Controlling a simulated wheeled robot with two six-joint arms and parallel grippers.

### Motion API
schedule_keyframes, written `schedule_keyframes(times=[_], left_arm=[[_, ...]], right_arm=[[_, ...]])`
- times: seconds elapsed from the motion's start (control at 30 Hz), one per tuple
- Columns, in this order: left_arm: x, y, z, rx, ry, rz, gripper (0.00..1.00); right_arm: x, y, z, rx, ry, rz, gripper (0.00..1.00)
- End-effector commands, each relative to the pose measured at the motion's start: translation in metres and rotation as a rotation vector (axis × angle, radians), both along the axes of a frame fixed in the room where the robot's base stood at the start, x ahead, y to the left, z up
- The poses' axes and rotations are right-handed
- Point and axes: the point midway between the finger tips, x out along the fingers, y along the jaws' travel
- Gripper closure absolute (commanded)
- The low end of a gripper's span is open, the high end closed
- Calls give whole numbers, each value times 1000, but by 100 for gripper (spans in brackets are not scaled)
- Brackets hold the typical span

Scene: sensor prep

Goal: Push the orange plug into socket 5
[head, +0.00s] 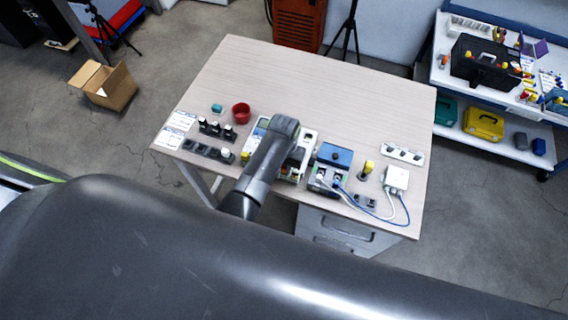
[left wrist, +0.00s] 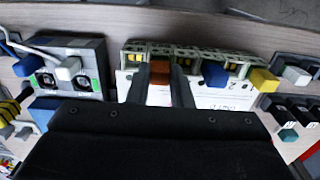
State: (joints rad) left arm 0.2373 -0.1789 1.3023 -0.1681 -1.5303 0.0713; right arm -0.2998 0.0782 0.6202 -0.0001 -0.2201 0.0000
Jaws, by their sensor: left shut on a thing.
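The orange plug (left wrist: 160,72) sits between the two fingers of my left gripper (left wrist: 161,82) in the left wrist view. The gripper is shut on it. The plug is at the row of cream sockets on the white board (left wrist: 128,84); how deep it sits, or whether it touches, I cannot tell. A blue plug (left wrist: 214,74) and a yellow plug (left wrist: 263,79) are at the board further right. I cannot read which socket is number 5. In the head view my left arm covers the middle of the board (head: 309,139), and the orange plug is hidden. My right gripper is not in view.
A grey unit (left wrist: 64,62) with round ports and cables stands left of the board in the wrist view. In the head view, a red cup (head: 241,113), a blue-topped box (head: 335,155) and a white box (head: 397,178) flank the board. The table's far part is clear.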

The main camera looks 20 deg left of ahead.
Motion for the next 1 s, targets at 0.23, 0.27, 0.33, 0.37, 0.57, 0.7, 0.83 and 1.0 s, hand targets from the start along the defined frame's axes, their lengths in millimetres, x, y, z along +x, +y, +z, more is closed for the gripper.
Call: schedule_keyframes(times=[0.23,0.27,0.33,0.37,0.57,0.7,0.83,1.0], left_arm=[[0,0,-1,0,1,0,100],[0,0,-1,0,2,0,100],[0,0,-2,0,2,0,100],[0,0,-2,0,2,0,100],[0,0,-4,0,2,0,100],[0,0,-4,0,2,0,77],[0,0,-3,0,1,0,60],[0,0,-3,0,1,0,56]], right_arm=[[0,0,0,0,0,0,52],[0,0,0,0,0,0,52],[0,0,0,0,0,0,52],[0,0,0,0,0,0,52],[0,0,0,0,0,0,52],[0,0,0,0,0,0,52],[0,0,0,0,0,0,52],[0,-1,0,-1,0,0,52]])
